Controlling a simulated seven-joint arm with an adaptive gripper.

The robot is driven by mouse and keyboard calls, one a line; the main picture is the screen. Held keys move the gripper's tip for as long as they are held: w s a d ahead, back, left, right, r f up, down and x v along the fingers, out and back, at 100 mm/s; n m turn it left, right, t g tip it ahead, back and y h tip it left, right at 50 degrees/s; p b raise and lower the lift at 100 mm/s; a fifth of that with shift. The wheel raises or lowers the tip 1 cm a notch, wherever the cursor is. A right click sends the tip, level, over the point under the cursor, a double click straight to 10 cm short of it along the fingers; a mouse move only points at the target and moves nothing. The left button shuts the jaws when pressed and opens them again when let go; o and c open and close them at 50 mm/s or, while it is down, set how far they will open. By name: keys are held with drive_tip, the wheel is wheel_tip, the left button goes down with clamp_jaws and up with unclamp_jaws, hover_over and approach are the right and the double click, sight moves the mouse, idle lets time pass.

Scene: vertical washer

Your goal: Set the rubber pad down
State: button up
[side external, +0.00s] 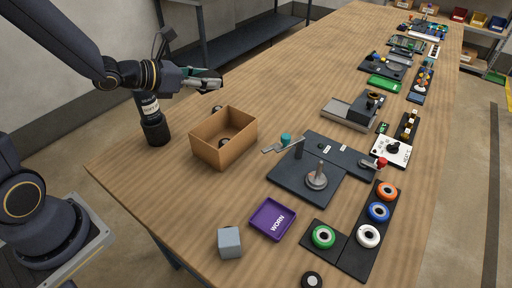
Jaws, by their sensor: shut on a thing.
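My gripper (210,80) is at the upper left, held above the table and pointing right. Its fingers look close together on a thin dark thing, taken to be the rubber pad. The pad is mostly hidden by the fingers, and its shape is too small to tell. The gripper is behind and above the open cardboard box (208,151), apart from it. A dark round thing (223,143) lies inside the box. A purple tray (273,219) marked WORN lies on the table at the front.
A dark plate fixture (298,184) with a metal post stands right of the box. Coloured rings (378,211) lie on a black board. Bare wood (270,85) lies behind the box.

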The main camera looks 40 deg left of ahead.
drive_tip(key=shift+d+r+m+h, duration=0.25)
drive_tip(key=shift+d+m+h, duration=0.05)
drive_tip(key=shift+d, duration=0.15)
drive_tip(key=d+m+g+h, duration=0.2)
drive_tip(key=d+m+h, duration=0.1)
drive_tip(key=m+g+h, duration=0.6)
drive_tip(key=m+g, duration=0.6)
hover_over(209, 203)
wheel_tip(209, 203, down, 13)
drive_tip(key=shift+f, duration=0.1)
wheel_tip(209, 203, down, 10)
drive_tip(key=shift+r, duration=0.2)
drive_tip(key=shift+f, duration=0.1)
drive_tip(key=o, duration=1.3)
